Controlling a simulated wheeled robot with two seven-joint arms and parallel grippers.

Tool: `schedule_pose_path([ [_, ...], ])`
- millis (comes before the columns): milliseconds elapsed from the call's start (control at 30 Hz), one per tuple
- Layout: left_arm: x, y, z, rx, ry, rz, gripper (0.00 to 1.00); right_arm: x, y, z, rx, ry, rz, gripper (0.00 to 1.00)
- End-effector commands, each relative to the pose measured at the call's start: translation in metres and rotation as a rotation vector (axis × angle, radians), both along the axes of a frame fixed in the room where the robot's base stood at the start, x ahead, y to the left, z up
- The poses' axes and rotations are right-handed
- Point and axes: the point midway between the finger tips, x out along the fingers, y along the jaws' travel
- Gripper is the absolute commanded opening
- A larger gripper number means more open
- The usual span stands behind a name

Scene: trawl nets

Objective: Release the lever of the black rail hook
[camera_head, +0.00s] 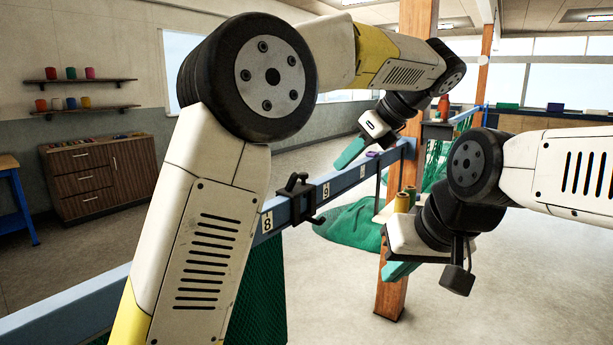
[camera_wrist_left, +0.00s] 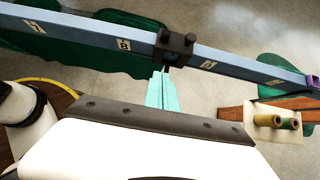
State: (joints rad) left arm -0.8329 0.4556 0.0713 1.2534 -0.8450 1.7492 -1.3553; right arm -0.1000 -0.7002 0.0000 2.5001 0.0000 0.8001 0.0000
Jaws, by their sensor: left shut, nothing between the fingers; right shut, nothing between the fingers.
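The black rail hook (camera_head: 297,190) is clamped over the blue rail (camera_head: 362,174), between the labels 8 and 9. A dark arm sticks out from its lower side; I cannot tell the lever's position. In the left wrist view the hook (camera_wrist_left: 174,45) is at top centre. My left gripper (camera_head: 347,155) is shut and empty, with teal fingers angled down to the lower left. In the left wrist view its tips (camera_wrist_left: 161,76) are just below the hook; I cannot tell whether they touch. My right gripper (camera_head: 398,272) is shut and empty, near the wooden post.
Green net (camera_head: 262,290) hangs below the rail, and a green net heap (camera_head: 352,226) lies beyond. A wooden post (camera_head: 392,293) stands at right, by yellow spools (camera_head: 403,202). A purple piece (camera_wrist_left: 312,83) is farther along the rail. My left arm covers part of the rail.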

Motion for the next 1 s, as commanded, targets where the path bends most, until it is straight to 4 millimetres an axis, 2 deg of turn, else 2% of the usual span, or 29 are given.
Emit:
schedule_pose_path([
  [267,0.006,0.009,-0.011,0.000,0.000,0.003,0.00,0.000,0.000,0.000,0.000,0.000,0.000,0.00],
  [700,0.040,0.058,-0.078,-0.001,0.002,0.003,0.00,0.000,0.000,0.000,0.000,0.000,0.000,0.00],
  [800,0.050,0.069,-0.066,-0.004,-0.003,0.005,0.00,0.000,0.000,0.000,0.000,0.000,0.000,0.00],
  [1000,0.059,0.081,-0.057,-0.003,-0.001,0.003,0.00,0.000,0.000,0.000,0.000,0.000,0.000,0.00],
])
